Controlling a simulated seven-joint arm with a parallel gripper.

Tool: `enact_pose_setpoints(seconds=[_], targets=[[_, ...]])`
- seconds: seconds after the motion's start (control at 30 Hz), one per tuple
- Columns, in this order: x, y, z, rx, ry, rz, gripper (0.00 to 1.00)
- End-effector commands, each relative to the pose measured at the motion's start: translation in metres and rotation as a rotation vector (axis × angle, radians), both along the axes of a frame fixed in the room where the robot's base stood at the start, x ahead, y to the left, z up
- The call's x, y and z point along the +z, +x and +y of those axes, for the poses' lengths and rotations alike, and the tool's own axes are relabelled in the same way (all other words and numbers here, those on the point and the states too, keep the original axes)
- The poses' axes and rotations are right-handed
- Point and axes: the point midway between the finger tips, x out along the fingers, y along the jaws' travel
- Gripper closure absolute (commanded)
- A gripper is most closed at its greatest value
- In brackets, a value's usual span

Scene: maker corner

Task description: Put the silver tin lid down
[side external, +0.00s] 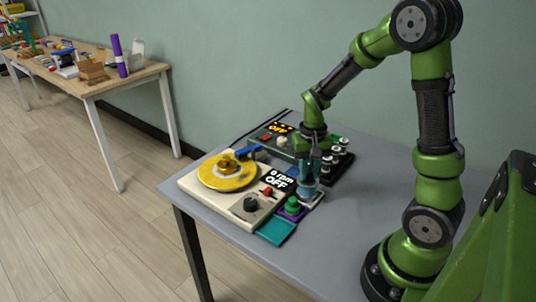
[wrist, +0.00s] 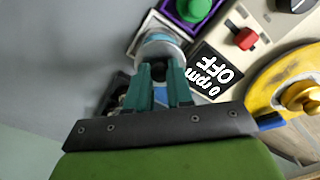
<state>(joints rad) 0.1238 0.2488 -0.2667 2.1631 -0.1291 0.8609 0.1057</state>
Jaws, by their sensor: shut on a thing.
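The lid also shows in the side view as a small grey-blue round shape (side external: 308,190) under the fingers. It is over or on a small white-edged square (wrist: 150,22) beside the turntable machine; I cannot tell whether it touches. The fingers hide part of the lid.
A cream machine (side external: 225,205) with a yellow disc (side external: 227,171) and a "0 rpm OFF" display stands to the left. A green knob on a purple base (side external: 292,206) and a teal square (side external: 276,231) are close by. A dark rack of jars (side external: 336,160) stands behind. The front right tabletop is clear.

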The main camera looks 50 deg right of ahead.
Motion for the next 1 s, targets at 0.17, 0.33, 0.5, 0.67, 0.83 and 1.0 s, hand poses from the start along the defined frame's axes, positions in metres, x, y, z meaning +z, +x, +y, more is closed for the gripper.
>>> enact_pose_setpoints(seconds=[0.17,0.33,0.5,0.67,0.83,1.0], targets=[[0.038,0.001,0.0,0.0,-0.001,-0.005,1.0],[0.055,-0.007,-0.001,-0.011,0.007,0.013,1.0],[0.026,-0.041,0.001,-0.024,0.024,0.041,1.0],[-0.002,-0.067,0.004,-0.016,0.018,0.03,1.0],[-0.011,-0.059,-0.002,-0.003,0.001,0.006,1.0],[-0.015,-0.02,-0.022,-0.002,-0.002,0.002,1.0]])
